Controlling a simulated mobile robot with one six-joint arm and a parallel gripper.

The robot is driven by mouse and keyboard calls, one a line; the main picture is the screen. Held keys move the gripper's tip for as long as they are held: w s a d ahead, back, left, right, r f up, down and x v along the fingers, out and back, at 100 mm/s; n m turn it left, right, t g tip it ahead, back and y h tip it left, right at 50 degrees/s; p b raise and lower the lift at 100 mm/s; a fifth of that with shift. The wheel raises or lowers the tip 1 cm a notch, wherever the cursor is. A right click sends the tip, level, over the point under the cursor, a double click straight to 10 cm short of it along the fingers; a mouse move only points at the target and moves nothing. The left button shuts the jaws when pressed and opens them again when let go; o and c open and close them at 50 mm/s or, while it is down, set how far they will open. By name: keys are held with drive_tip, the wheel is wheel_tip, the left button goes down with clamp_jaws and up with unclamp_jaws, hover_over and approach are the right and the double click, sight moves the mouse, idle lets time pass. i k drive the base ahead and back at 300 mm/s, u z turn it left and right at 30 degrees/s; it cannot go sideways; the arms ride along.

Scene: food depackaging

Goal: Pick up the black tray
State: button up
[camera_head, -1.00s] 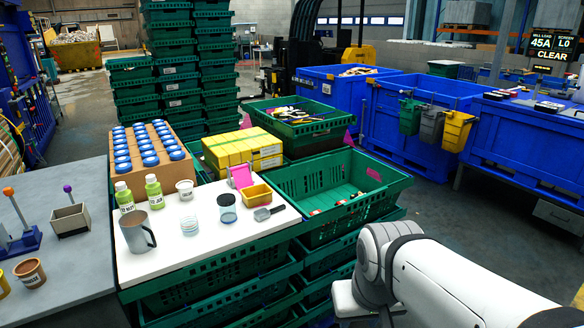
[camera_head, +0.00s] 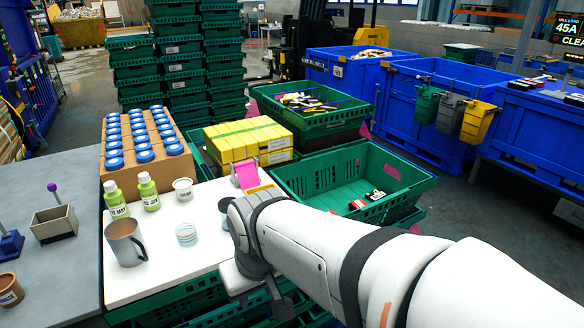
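I cannot clearly make out a black tray. Small dark items (camera_head: 562,97) lie on a blue container at the far right, too small to tell. My white arm reaches in from the lower right across the front of the white board (camera_head: 150,283). My gripper's fingers do not show; the arm's end hangs at the board's right edge, with its wrist hiding part of the board. A dark-lidded clear cup is partly hidden behind the wrist.
On the board stand a grey mug (camera_head: 124,243), two green bottles (camera_head: 148,192), a white tub (camera_head: 183,189) and a clear cup (camera_head: 187,234). Behind are blue-lidded jars (camera_head: 145,156) and yellow boxes (camera_head: 245,140). An open green crate (camera_head: 405,195) holds a few small items.

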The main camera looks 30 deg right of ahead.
sight(376, 195)
drive_tip(key=z, duration=0.1)
drive_tip(key=k, duration=0.95)
drive_tip(key=u, duration=0.1)
drive_tip(key=i, duration=0.9)
drive_tip(key=z, duration=1.55)
